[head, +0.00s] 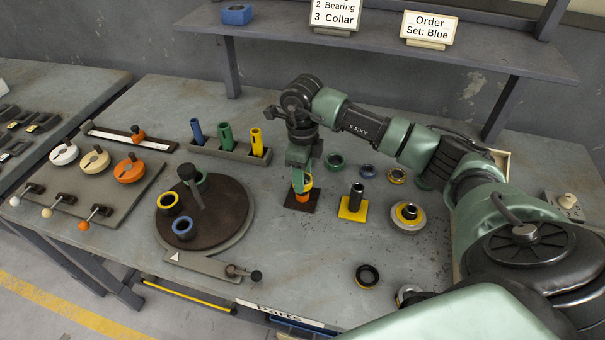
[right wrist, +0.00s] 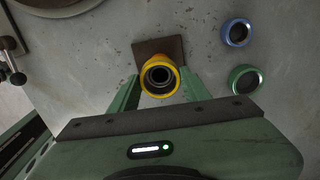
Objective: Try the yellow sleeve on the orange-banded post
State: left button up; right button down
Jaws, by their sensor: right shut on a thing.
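My right gripper (head: 301,181) points down over the orange-banded post (head: 302,198), which stands on a dark square plate (head: 289,203). It is shut on the yellow sleeve (head: 308,183), held upright just above the orange band. In the right wrist view the sleeve (right wrist: 149,68) sits between the green fingers, and the dark round post top (right wrist: 159,76) shows inside its hole, roughly centred. The plate (right wrist: 150,49) shows beyond it. How far the sleeve is down around the post is hard to tell. My left gripper is out of view.
A post on a yellow plate (head: 347,213) and a round-based post (head: 421,220) stand to the right. Green (head: 335,154), blue (head: 362,170) and yellow (head: 390,178) rings lie behind. A turntable (head: 221,228) with rings is left; a tube rack (head: 226,149) stands behind it.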

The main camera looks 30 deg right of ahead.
jog(key=shift+f+b, duration=2.05)
jog(key=shift+f, duration=0.35)
dwell(1.7)
jog(key=shift+c, duration=0.2)
grip_release()
dwell(0.6)
jog(key=shift+r+p, duration=2.5)
jog(key=shift+r, duration=1.55)
jog(key=shift+f, duration=0.15)
